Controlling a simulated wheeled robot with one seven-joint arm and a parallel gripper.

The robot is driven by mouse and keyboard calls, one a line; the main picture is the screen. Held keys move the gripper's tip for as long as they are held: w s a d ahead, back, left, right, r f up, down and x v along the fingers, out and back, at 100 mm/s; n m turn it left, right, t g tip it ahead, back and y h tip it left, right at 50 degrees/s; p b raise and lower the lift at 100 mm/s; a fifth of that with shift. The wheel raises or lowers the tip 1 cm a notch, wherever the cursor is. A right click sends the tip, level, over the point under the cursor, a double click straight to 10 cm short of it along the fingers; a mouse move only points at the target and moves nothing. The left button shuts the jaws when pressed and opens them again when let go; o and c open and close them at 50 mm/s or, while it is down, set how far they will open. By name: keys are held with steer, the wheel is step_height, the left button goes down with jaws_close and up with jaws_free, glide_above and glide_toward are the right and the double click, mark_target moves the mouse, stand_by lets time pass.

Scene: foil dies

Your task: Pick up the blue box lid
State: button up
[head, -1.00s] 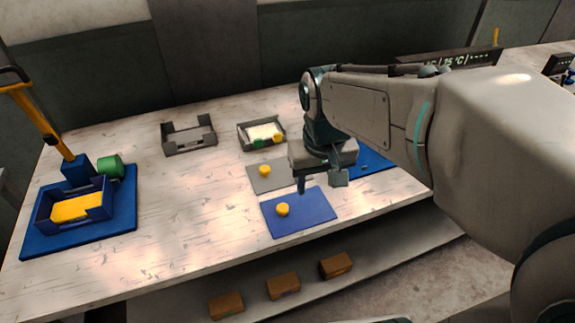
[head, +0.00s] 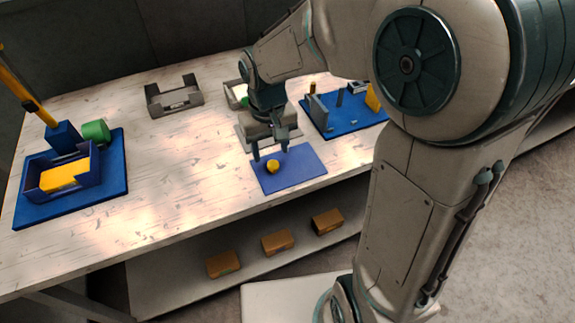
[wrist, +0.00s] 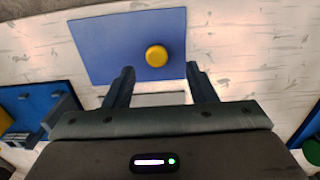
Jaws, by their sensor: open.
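The blue box lid (head: 300,171) is a flat blue plate with a round yellow knob (head: 273,166) on top. It lies on the white wooden table near the front edge. In the wrist view the lid (wrist: 105,45) lies beyond my fingertips, with the yellow knob (wrist: 156,55) a little ahead of the gap between them. My gripper (head: 270,153) is open and points down just behind and above the lid. The fingers (wrist: 160,78) stand apart with nothing between them.
A blue fixture with a yellow block (head: 64,177) and a green knob (head: 96,132) stands at the left. A grey open tray (head: 174,97) sits at the back. A blue board (head: 345,122) with upright parts is at the right. Several brown blocks (head: 277,242) lie on the lower shelf.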

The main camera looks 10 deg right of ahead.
mark_target(273, 164)
steer(key=f, duration=0.5)
steer(key=shift+w+d+f, duration=0.1)
steer(key=shift+w+d, duration=0.05)
steer(key=shift+w, duration=0.05)
steer(key=c, duration=1)
